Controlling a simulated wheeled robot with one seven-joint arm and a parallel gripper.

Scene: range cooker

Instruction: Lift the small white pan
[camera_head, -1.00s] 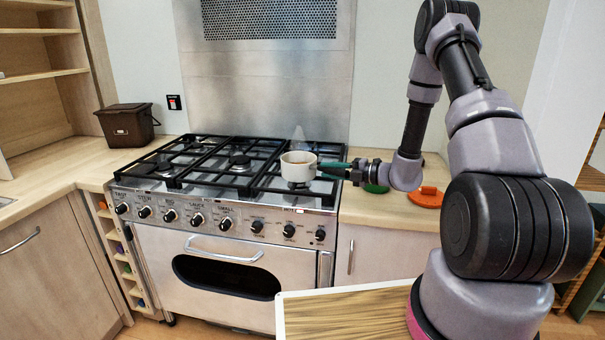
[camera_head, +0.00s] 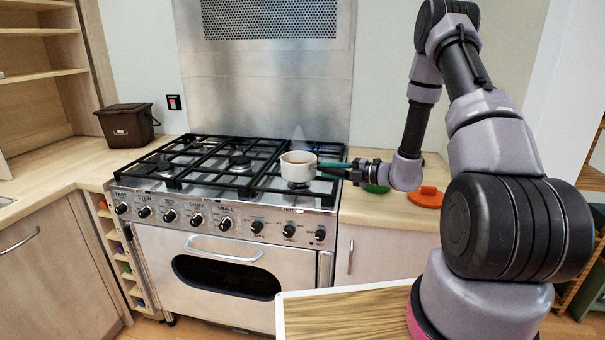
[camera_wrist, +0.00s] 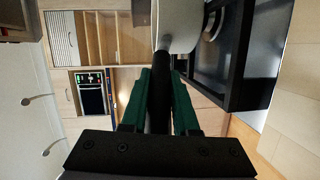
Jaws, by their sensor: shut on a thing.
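The small white pan (camera_head: 297,167) is at the right front of the cooker top, upright, with something brownish inside. Its body also shows at the top of the wrist view (camera_wrist: 180,28), with its dark handle (camera_wrist: 157,95) running down between the green fingers. My gripper (camera_head: 333,167) comes in from the right and is shut on the handle. In the wrist view the green fingers (camera_wrist: 160,92) lie on both sides of the handle. I cannot tell whether the pan's base touches the black grate (camera_head: 265,185).
The range cooker (camera_head: 225,230) has black grates and a row of knobs in front. A brown bin (camera_head: 127,125) stands on the left counter. An orange item (camera_head: 428,197) and a green item (camera_head: 376,188) lie on the right counter.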

